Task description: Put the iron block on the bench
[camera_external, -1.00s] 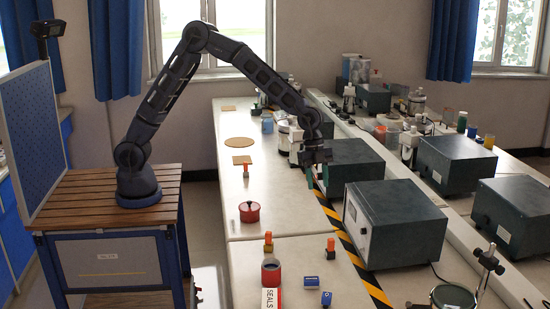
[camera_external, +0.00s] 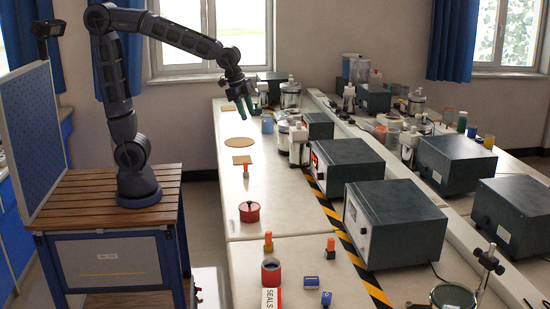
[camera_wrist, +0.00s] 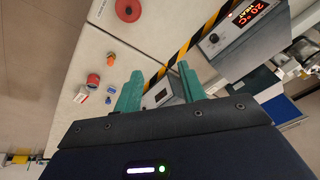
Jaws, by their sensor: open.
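The white bench (camera_external: 292,222) runs from the front to the window side; its top also shows in the wrist view (camera_wrist: 165,38). I cannot pick out an iron block with certainty in either view. My gripper (camera_external: 246,114) is raised above the far part of the bench, tilted, with its green fingers pointing down. In the wrist view my gripper (camera_wrist: 156,74) has its two green fingers well apart, with nothing held between them.
Orange-capped pieces (camera_external: 268,241) stand nearer. Dark instrument boxes (camera_external: 345,165) line the right, beyond a striped strip (camera_external: 348,248).

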